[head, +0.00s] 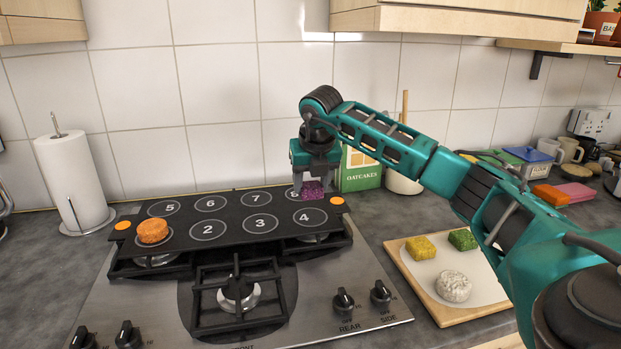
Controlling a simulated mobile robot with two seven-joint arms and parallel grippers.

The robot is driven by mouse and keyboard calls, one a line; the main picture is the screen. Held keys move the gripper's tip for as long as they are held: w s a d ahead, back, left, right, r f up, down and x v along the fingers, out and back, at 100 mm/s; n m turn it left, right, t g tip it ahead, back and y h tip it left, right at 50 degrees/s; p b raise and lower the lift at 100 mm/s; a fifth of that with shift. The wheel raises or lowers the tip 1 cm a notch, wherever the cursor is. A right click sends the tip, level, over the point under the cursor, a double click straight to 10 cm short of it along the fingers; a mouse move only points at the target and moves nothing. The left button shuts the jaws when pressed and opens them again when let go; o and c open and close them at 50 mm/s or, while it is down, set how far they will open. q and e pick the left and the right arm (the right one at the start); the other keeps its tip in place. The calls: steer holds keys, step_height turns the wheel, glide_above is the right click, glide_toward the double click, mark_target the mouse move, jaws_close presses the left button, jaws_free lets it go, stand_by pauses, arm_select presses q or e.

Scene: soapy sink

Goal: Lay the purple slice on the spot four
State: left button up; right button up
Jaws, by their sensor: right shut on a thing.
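The purple slice (314,191) is in my right gripper (312,180), which is shut on it and points down. In the picture the slice shows over the edge of the spot marked 8, just behind spot four (310,217). I cannot tell how high above the black board it is. Spot four is a white ring with a number on the front right of the black numbered board (236,217), and it is bare. My left gripper is not in view.
An orange slice (152,231) sits on the board's front left spot. An oatcakes box (360,169) and a white crock (402,182) stand behind, close to my right arm. A wooden board (440,314) at right holds yellow, green and whitish pieces. A paper roll (75,182) stands at left.

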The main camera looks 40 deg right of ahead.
mark_target(312, 199)
steer(key=shift+f, duration=0.4)
steer(key=shift+f, duration=0.15)
steer(key=shift+f, duration=0.1)
steer(key=shift+f+b, duration=1.45)
steer(key=shift+f, duration=0.45)
steer(key=shift+f, duration=0.3)
